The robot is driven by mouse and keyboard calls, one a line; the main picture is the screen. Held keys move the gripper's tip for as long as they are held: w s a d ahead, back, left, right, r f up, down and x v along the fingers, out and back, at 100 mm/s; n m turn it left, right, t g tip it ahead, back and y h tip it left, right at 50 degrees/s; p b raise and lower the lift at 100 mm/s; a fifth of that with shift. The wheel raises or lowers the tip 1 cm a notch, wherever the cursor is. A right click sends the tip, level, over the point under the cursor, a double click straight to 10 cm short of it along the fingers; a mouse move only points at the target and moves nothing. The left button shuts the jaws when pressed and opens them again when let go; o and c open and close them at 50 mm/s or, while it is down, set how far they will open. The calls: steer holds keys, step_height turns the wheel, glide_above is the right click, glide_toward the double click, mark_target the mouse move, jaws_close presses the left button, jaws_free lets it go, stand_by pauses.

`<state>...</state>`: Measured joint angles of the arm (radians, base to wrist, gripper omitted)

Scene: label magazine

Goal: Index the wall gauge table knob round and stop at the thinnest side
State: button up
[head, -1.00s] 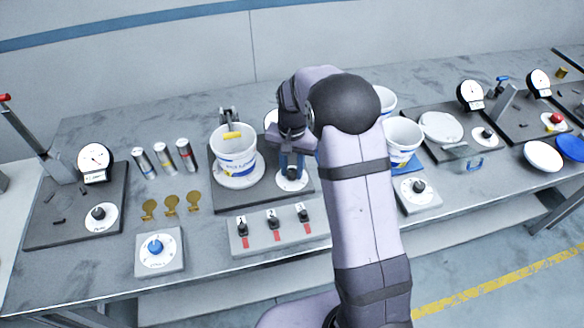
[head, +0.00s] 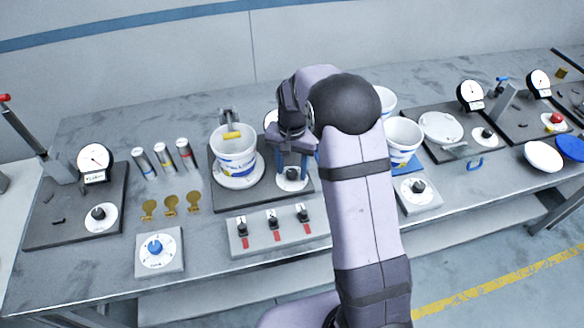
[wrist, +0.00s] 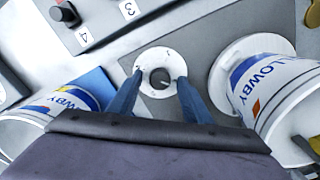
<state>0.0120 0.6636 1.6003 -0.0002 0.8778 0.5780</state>
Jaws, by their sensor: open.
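The dark knob (head: 292,174) sits on a white dial on the dark baseplate (head: 222,196) and shows between my fingers. It also shows in the wrist view (wrist: 159,77). My gripper (head: 291,178) is open, one blue finger on each side of the knob, with visible gaps to it. A white tub (head: 226,145) with a blue and yellow label stands on the white round table (head: 240,184) left of the knob. A gauge face (head: 270,118) behind is mostly hidden by my arm, so its reading cannot be seen.
A panel of several small switches (head: 274,230) lies in front of the baseplate. Right of my arm are another white tub (head: 401,140) and a knob box (head: 417,190). A blue-knob box (head: 158,249) and brass tags (head: 171,203) lie to the left.

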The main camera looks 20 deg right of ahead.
mark_target(292, 172)
steer(key=shift+r+b, duration=1)
steer(key=shift+r, duration=2.65)
steer(key=s+f+n, duration=0.2)
steer(key=s+n, duration=0.1)
steer(key=s, duration=0.9)
steer(key=s+f+n, duration=0.2)
steer(key=s+n, duration=0.1)
steer(key=s, duration=0.9)
steer(key=shift+s+a+f+n, duration=0.3)
steer(key=shift+n, duration=0.1)
steer(key=shift+w, duration=0.1)
